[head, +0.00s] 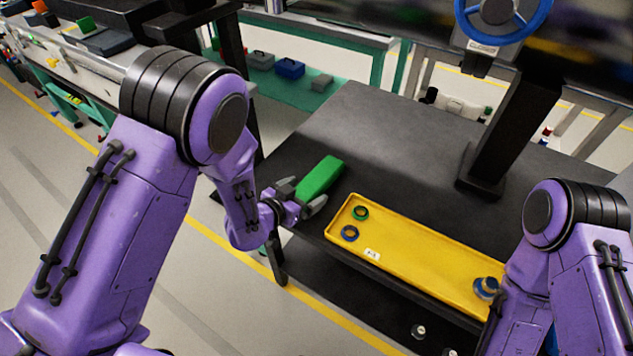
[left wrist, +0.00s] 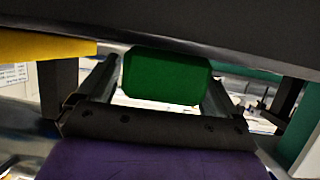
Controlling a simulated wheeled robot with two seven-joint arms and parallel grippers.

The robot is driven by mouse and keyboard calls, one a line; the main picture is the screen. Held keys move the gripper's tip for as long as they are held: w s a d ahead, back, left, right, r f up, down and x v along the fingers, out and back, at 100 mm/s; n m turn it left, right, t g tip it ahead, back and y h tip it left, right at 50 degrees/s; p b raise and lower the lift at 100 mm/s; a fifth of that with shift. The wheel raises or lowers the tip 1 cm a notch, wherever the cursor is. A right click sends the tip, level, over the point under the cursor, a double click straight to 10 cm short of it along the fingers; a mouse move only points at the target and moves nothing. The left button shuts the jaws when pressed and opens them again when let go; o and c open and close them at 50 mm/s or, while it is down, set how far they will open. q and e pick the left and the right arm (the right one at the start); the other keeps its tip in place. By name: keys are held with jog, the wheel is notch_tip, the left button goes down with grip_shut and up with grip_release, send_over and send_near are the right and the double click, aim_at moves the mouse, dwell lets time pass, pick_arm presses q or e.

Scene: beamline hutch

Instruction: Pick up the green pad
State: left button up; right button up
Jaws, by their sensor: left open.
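The green pad (head: 320,178) is a flat, elongated block at the left part of the dark table in the head view. My left gripper (head: 301,196) is open at the pad's near end, with one finger on each side of it. In the left wrist view the pad (left wrist: 166,76) shows between the two open fingers (left wrist: 160,92), with visible gaps beside it. Whether the fingers touch it cannot be told. My right arm comes in at the right of the head view; its gripper is not visible.
A yellow tray (head: 400,252) with a green ring, a blue ring and a blue round part lies along the table's front edge. A black post (head: 508,135) with a blue handwheel (head: 500,22) stands at the back right. The dark table (head: 400,150) is clear behind the tray.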

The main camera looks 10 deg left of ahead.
pick_arm(q)
jog(key=shift+r, duration=0.1)
jog(key=c, duration=1.4)
